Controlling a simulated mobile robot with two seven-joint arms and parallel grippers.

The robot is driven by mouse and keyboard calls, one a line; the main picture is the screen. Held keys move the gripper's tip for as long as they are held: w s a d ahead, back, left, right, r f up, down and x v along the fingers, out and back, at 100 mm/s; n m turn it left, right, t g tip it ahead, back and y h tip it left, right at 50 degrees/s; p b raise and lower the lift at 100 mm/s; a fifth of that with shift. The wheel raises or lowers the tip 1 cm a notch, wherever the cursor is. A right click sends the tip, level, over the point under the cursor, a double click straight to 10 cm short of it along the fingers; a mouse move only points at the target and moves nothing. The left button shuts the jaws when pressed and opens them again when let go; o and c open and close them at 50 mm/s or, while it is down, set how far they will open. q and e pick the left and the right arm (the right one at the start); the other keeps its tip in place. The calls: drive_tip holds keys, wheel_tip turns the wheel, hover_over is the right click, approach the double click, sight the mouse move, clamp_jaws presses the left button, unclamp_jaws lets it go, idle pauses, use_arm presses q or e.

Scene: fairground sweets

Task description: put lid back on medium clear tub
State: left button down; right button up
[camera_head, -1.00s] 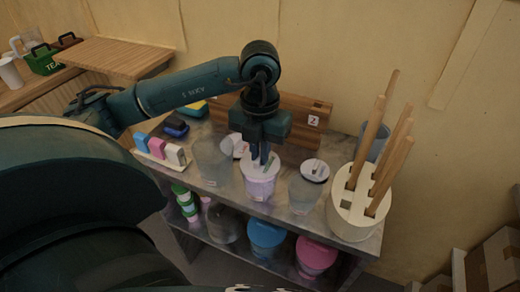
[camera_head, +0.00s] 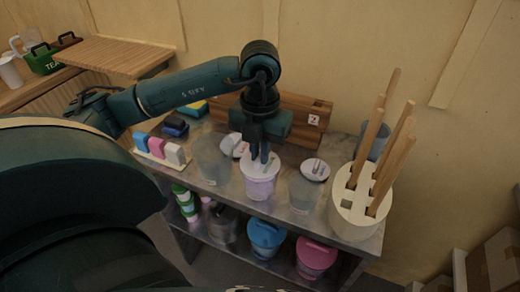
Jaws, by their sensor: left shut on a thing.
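A tub with pale lilac contents (camera_head: 260,187) stands upright in the middle of the metal shelf unit's top. A whitish lid (camera_head: 249,166) lies over its mouth; whether it is fully seated I cannot tell. My left gripper (camera_head: 260,158) points down from above, its fingers shut on the middle of this lid and hiding part of it. A larger, empty-looking clear tub (camera_head: 210,165) stands to the left. A smaller clear tub (camera_head: 302,193) stands to the right. My right gripper is not in view.
Loose pale lids lie behind the tubs, one at the left (camera_head: 238,142) and one at the right (camera_head: 315,170). A cream holder (camera_head: 345,213) with upright wooden sticks stands at the right end. A wooden board (camera_head: 300,120) stands at the back.

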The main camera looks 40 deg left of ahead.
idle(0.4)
use_arm(q)
drive_tip(key=c, duration=1.5)
unclamp_jaws()
drive_tip(key=shift+o, duration=0.7)
drive_tip(key=o, duration=0.4)
drive_tip(key=shift+r+p, duration=2.5)
drive_tip(key=shift+r, duration=1)
